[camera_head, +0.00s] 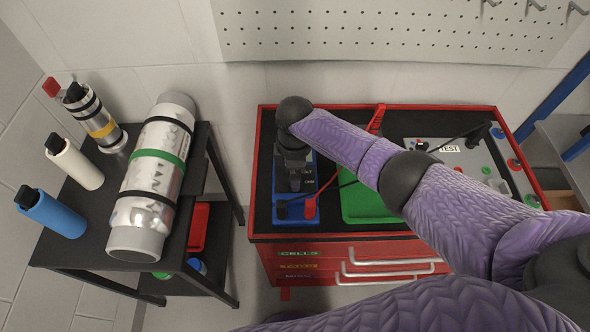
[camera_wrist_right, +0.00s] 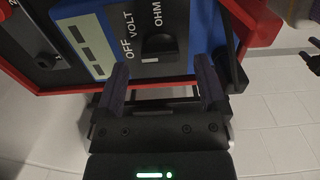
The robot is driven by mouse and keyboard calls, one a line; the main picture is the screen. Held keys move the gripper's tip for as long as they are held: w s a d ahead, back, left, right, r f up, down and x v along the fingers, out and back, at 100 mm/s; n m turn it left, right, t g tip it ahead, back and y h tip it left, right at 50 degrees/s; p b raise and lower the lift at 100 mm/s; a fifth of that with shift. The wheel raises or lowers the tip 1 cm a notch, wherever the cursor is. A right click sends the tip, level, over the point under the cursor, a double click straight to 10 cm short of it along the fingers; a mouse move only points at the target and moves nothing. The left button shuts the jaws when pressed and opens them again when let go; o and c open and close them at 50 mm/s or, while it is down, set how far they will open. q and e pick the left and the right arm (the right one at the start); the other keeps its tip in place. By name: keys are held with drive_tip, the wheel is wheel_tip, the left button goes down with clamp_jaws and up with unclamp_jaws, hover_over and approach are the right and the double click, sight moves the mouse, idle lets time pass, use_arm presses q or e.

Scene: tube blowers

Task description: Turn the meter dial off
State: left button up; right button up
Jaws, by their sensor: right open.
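The blue meter (camera_head: 310,205) lies on the black top of the red tool cabinet, partly hidden by my right gripper in the head view. In the right wrist view the meter (camera_wrist_right: 190,18) shows a grey panel with the words OFF, VOLT and OHM and a black dial (camera_wrist_right: 160,44). A small white mark is by the dial's lower left edge; I cannot tell which word the dial is set to. My right gripper (camera_wrist_right: 161,70) is open, its fingers apart on either side of the dial, with nothing between them. My left gripper is not in view.
Red and black leads run from the meter. A green tray (camera_head: 365,203) and a grey test panel (camera_head: 470,160) are to its right. The red cabinet (camera_head: 345,237) has drawer handles in front. A black side table (camera_head: 90,215) at left holds a large silver cylinder (camera_head: 150,190) and several bottles.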

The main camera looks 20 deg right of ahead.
wheel_tip(320, 180, up, 8)
drive_tip(key=p, duration=0.2)
